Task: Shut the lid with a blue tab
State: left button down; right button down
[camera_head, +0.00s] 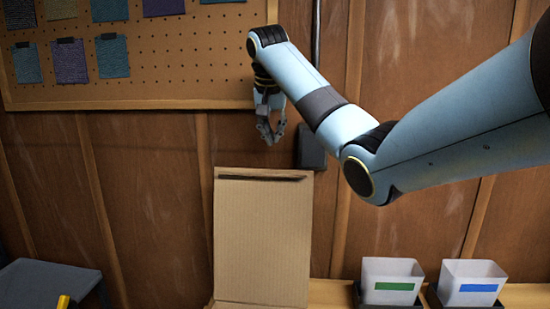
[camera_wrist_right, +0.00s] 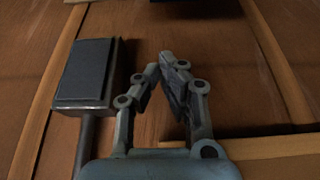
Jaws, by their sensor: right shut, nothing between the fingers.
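A cardboard lid (camera_head: 262,240) stands raised and upright in the lower middle of the head view, with a dark slot along its top edge. The body below it is mostly cut off by the frame's bottom. I see no blue tab on the side of the lid that shows. My right gripper (camera_head: 271,133) is just above the lid's top edge in the picture, pointing down, apart from it. In the wrist view the right gripper (camera_wrist_right: 160,66) is shut and empty. My left gripper is not in view.
Two white bins stand right of the lid, one with a green label (camera_head: 393,268), one with a blue label (camera_head: 470,271). A dark wall box (camera_head: 312,147) is near my right gripper; it also shows in the wrist view (camera_wrist_right: 86,72). A pegboard (camera_head: 165,55) hangs upper left.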

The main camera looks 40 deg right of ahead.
jog(key=p+x, duration=0.2)
jog(key=x, duration=0.7)
jog(key=shift+f+p, duration=0.35)
jog(key=shift+f, duration=0.1)
jog(key=s+a+p, duration=0.1)
jog(key=s+a+r+p, duration=0.1)
jog(key=a, duration=0.1)
jog(key=shift+s+r, duration=0.1)
jog(key=shift+s, duration=0.1)
